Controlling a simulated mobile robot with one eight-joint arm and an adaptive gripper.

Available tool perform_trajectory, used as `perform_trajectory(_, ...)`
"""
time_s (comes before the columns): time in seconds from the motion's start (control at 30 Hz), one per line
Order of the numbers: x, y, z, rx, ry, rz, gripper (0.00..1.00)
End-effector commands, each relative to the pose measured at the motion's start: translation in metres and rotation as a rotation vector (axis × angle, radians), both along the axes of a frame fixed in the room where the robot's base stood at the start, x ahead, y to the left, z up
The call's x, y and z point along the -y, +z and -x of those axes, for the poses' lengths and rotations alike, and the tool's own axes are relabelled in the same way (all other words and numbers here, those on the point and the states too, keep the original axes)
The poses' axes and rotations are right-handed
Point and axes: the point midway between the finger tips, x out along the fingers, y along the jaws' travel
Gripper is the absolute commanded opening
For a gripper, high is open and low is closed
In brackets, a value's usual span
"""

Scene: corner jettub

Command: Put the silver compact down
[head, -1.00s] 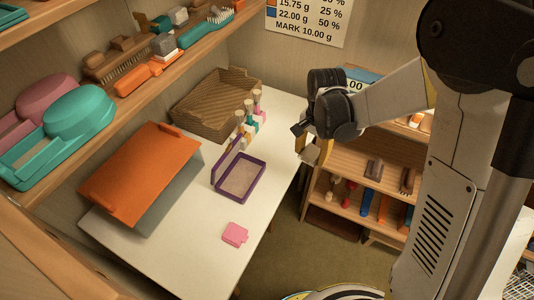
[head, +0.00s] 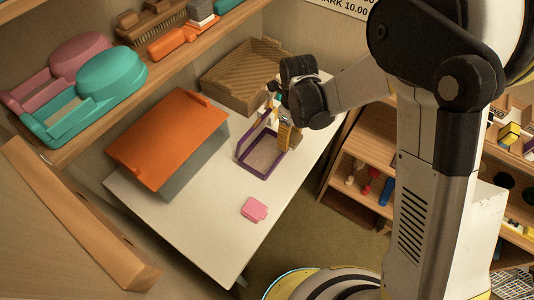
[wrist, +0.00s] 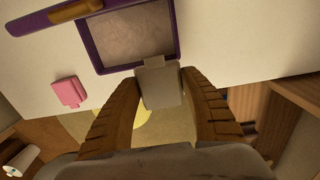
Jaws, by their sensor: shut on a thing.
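My gripper (wrist: 164,82) is shut on the silver compact (wrist: 160,88), a small grey block between the two brown fingertips in the wrist view. In the head view my gripper (head: 287,136) is by the right side of the purple-rimmed tray (head: 242,158) on the white table. The compact is mostly hidden there by the fingers. In the wrist view the compact overlaps the near rim of the tray (wrist: 98,58). I cannot tell its height above the table or whether it touches the rim.
A pink compact (head: 254,209) lies on the white table (head: 205,230), with bare surface around it. An orange-topped stand (head: 170,137) is at the left and a woven basket (head: 245,75) at the back. Wooden shelves (head: 360,150) stand beyond the table's right edge.

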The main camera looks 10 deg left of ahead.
Motion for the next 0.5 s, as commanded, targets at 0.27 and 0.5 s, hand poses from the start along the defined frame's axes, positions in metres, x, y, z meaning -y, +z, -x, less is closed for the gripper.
perform_trajectory(0.27, -0.057, -0.039, 0.015, 0.000, 0.003, 0.000, 0.14)
perform_trajectory(0.5, -0.068, -0.051, 0.017, 0.000, 0.001, 0.000, 0.14)
